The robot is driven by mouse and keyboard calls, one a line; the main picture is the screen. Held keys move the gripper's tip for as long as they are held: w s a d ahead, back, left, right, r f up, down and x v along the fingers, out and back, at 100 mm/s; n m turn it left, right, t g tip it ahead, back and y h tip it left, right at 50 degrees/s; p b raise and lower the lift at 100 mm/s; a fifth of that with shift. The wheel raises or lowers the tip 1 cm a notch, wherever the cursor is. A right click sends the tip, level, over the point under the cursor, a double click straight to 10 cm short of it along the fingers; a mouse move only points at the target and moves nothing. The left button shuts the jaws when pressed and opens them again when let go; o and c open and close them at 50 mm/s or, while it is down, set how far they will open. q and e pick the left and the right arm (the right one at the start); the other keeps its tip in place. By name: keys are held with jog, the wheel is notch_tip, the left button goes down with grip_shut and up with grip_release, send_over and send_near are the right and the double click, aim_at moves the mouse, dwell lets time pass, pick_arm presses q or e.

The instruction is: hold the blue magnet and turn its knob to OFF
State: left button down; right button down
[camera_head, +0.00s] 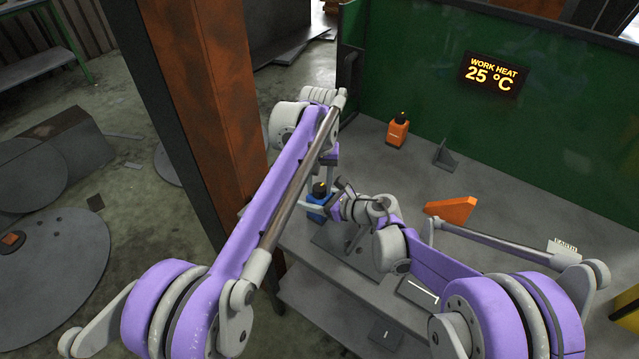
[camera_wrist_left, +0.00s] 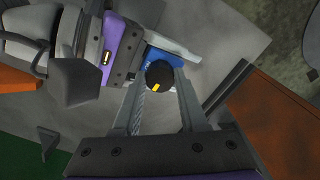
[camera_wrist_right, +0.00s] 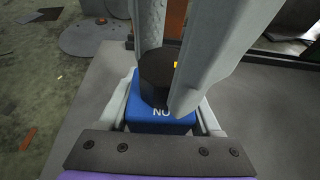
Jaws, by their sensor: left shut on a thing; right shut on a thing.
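The blue magnet (camera_head: 317,204) sits at the table's left end, with its black knob (camera_head: 320,187) on top. My right gripper (camera_wrist_right: 163,118) is shut on the blue body, one finger on each side. My left gripper (camera_wrist_left: 160,90) comes from above and is shut on the black knob (camera_wrist_left: 160,74). In the right wrist view the left fingers partly cover the knob (camera_wrist_right: 157,75). The knob's yellow mark shows there at its far right side. Letters on the blue top (camera_wrist_right: 160,127) read "NO" in that view; the other lettering is hidden or unreadable.
An orange block with a black knob (camera_head: 398,132) stands farther back on the table. A dark bracket (camera_head: 446,155) and an orange wedge (camera_head: 452,209) lie to the right. A rusty column (camera_head: 205,90) stands left.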

aim_at(319, 188)
pick_arm(q)
jog(key=shift+n, duration=0.5)
jog(key=shift+c, duration=2.2)
grip_release()
notch_tip(319, 188, up, 12)
pick_arm(e)
grip_release()
